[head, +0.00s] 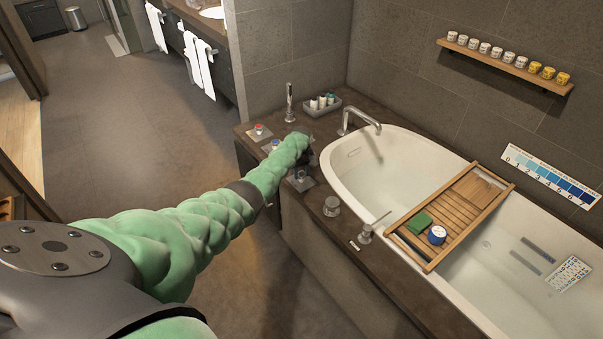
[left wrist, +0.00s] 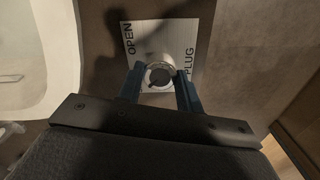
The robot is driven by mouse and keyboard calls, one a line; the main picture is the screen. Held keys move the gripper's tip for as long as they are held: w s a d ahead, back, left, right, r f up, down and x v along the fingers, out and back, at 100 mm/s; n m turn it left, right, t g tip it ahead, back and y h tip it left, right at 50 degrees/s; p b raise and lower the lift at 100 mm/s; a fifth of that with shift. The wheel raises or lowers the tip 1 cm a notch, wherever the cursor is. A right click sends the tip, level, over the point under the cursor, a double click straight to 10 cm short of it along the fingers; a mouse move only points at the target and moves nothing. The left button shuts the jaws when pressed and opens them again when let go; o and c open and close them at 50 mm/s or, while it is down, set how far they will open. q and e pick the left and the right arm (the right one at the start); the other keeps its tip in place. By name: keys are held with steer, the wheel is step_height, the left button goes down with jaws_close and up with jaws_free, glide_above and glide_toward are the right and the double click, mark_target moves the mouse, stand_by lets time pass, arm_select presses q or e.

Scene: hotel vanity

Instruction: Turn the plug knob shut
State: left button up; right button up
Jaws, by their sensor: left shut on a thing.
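The plug knob (left wrist: 160,72) is a small round metal knob on a pale plate (left wrist: 152,40) lettered OPEN on the left and PLUG on the right in the left wrist view. My left gripper (left wrist: 161,77) is shut on the knob, with one blue finger on each side. A short dark mark on the knob points toward the lower left; shadow makes its exact setting hard to read. In the head view my left gripper (head: 306,160) reaches down over the tub deck, and its wrist and arm mostly hide the knob. My right gripper is in neither view.
A red-topped control (head: 258,129) and a blue-topped one (head: 275,144) stand beside my gripper on the deck (head: 322,220). The bathtub (head: 352,180) with a wooden caddy (head: 455,205) lies right.

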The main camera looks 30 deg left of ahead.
mark_target(301, 174)
arm_select(q)
steer(key=o, duration=1)
steer(key=shift+r, duration=0.1)
step_height(301, 174, up, 4)
steer(key=shift+f, duration=0.1)
step_height(301, 174, up, 3)
steer(key=shift+r, duration=0.4)
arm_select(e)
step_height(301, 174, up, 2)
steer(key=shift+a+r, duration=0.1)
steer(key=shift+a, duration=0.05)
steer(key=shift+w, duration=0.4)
